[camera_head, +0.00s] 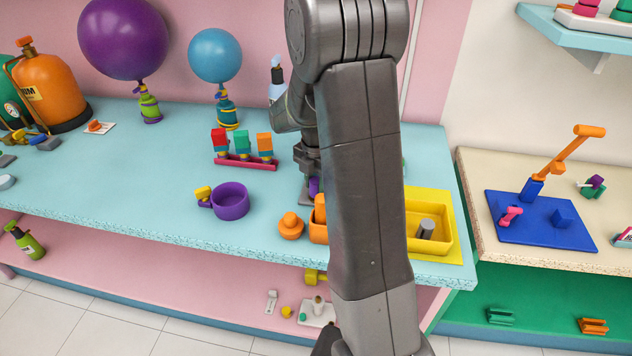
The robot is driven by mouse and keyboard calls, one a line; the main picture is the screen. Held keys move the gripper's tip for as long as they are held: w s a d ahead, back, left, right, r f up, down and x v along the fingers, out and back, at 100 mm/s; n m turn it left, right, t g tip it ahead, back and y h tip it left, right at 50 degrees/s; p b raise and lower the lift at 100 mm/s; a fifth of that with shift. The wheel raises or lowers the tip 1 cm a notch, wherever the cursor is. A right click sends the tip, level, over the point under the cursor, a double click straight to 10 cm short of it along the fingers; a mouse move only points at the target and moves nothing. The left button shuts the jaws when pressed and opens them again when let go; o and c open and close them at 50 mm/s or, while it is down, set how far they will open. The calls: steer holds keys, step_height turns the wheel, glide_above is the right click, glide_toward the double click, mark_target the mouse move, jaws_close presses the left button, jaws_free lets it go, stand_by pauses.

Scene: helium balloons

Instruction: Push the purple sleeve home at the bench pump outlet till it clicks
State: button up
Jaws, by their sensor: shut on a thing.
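My gripper (308,182) points down over the blue bench, just left of my arm's big grey link. It is shut on a small purple piece, which I take for the purple sleeve (315,186); only a sliver of it shows. An orange body (319,222) stands just in front of the gripper, partly hidden by my arm. I cannot tell whether it is the bench pump. The pump outlet is not clearly seen, and neither is whether the sleeve touches it or how far on it sits.
A purple cup (230,202) and an orange knob-like piece (291,226) stand left of the gripper. A pink rack (246,163) with coloured blocks is behind them. A yellow tray (446,247) holds a grey cylinder (426,229) at right. Purple (124,38) and blue (215,55) balloons stand behind.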

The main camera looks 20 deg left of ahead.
steer(key=shift+f, duration=0.5)
steer(key=o, duration=1.1)
steer(key=shift+r, duration=0.15)
steer(key=shift+r+p, duration=2.75)
steer(key=shift+r, duration=1.2)
steer(key=shift+f, duration=0.15)
step_height(320, 180, down, 8)
steer(key=b, duration=0.6)
steer(key=shift+r, duration=0.2)
